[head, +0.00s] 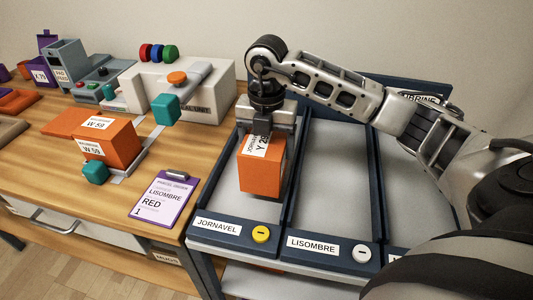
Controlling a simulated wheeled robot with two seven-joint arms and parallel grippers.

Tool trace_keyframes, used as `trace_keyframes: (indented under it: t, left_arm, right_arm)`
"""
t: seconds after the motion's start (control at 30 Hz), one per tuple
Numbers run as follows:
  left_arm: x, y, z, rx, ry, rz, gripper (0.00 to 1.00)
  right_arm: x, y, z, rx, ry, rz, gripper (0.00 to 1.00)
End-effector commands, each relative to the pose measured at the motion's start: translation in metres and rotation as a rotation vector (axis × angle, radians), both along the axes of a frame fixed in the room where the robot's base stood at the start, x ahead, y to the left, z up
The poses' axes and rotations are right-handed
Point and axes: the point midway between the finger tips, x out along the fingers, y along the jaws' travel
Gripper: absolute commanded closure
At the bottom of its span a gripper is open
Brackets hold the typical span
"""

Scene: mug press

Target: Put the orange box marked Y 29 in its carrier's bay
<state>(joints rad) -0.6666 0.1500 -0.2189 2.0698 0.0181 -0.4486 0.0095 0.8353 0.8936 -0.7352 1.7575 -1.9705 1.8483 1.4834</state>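The orange box marked Y 29 (261,174) is in the head view, inside the outline of the left bay, whose front label reads JORNAVEL (218,226). The first line of the box's own label is partly hidden; it appears to begin with JORNA. My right gripper (263,134) comes down from above and is shut on the top of the box, its fingers covering part of the label. The box is upright. I cannot tell whether its bottom touches the bay floor (229,199). My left gripper is not in view.
A middle bay labelled LISOMBRE (313,245) is empty; another bay on the right is mostly behind my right arm. On the wooden bench (50,135) are an orange box marked W 59 (108,143), a purple clipboard (163,198) reading LISOMBRE, RED, and a white machine (207,100).

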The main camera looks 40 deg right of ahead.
Motion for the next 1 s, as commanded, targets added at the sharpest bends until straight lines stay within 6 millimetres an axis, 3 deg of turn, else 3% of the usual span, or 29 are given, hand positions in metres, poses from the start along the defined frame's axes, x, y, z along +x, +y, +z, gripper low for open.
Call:
trace_keyframes:
  t: [0.17, 0.4, 0.77, 0.8, 0.87, 1.0]
  left_arm:
    - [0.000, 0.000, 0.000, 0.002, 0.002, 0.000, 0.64]
    - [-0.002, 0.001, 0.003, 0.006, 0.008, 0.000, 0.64]
    - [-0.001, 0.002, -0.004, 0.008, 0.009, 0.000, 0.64]
    - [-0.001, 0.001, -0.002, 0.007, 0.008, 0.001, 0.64]
    - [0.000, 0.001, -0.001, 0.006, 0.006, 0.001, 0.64]
    - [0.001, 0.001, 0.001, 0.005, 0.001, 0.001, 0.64]
  right_arm:
    - [0.006, -0.004, -0.009, -0.001, -0.001, -0.001, 0.54]
    - [0.007, -0.005, -0.038, -0.001, -0.001, 0.000, 0.54]
    - [0.008, -0.005, -0.044, -0.001, -0.002, 0.000, 0.54]
    - [0.007, -0.005, -0.045, -0.002, -0.001, 0.000, 0.16]
    - [0.007, -0.005, -0.044, -0.002, -0.001, 0.000, 0.00]
    - [0.007, -0.005, -0.044, -0.002, -0.001, 0.000, 0.00]
